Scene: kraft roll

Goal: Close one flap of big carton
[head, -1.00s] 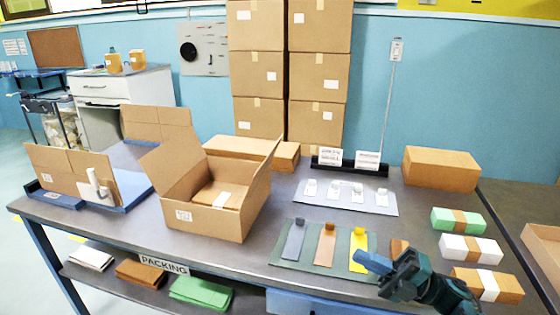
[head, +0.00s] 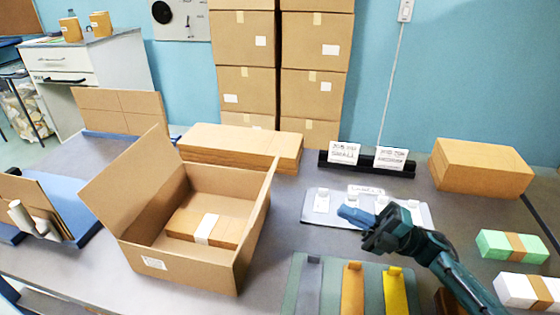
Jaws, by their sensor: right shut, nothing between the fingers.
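The big carton (head: 185,268) stands open on the table, left of centre. Its left flap (head: 125,180) leans outward and up, and its right flap (head: 262,205) stands up, tilted slightly outward. Inside lies a flat brown packet (head: 190,224) with a white label. My right gripper (head: 345,212) is shut and empty, to the right of the carton, above the light board with white tags and apart from the right flap. My left gripper is not in view.
Flat brown cartons (head: 235,143) lie behind the big carton. A black holder with two cards (head: 365,165) stands behind my right gripper. A green mat (head: 330,262) with coloured strips lies in front. A closed box (head: 482,168) and wrapped bundles (head: 512,246) are at right.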

